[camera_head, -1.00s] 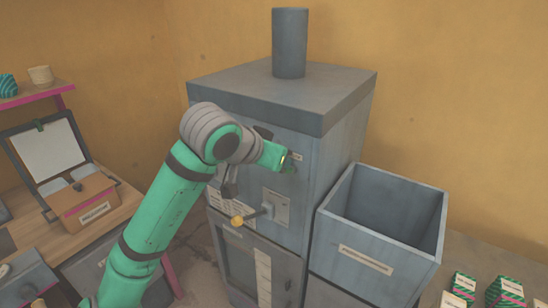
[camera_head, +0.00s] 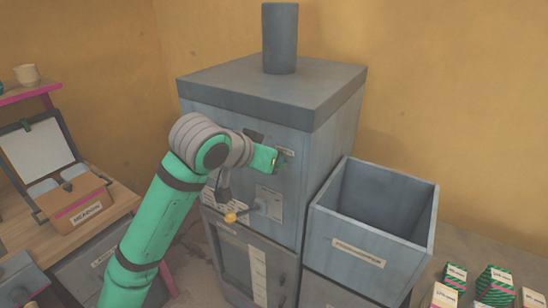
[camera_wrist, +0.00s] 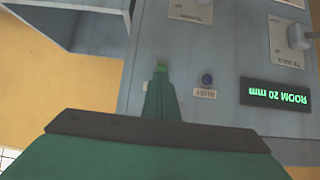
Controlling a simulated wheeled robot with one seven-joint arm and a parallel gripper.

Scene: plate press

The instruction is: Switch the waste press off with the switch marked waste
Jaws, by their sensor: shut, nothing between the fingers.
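The press (camera_head: 255,170) is a tall grey cabinet with a pipe on top. My gripper (camera_head: 280,161) is shut and empty at the upper right of its front, just by a small pale label (camera_head: 286,152) too small to read. In the wrist view my shut fingers (camera_wrist: 160,68) point at the panel, which appears upside down. They partly cover a pale label there. I cannot tell whether the fingertips touch the panel. No switch marked waste can be made out; the fingers may hide it. A dark blue round lamp or button (camera_wrist: 207,79) marked BUSY is beside them.
A green display (camera_wrist: 275,94) reads ROOM 20 mm. A grey knob (camera_wrist: 299,37) is at the wrist view's right. A yellow-knobbed lever (camera_head: 231,217) juts from the press below my gripper. An open grey bin (camera_head: 345,225) stands to the right, with striped boxes (camera_head: 494,283) beyond.

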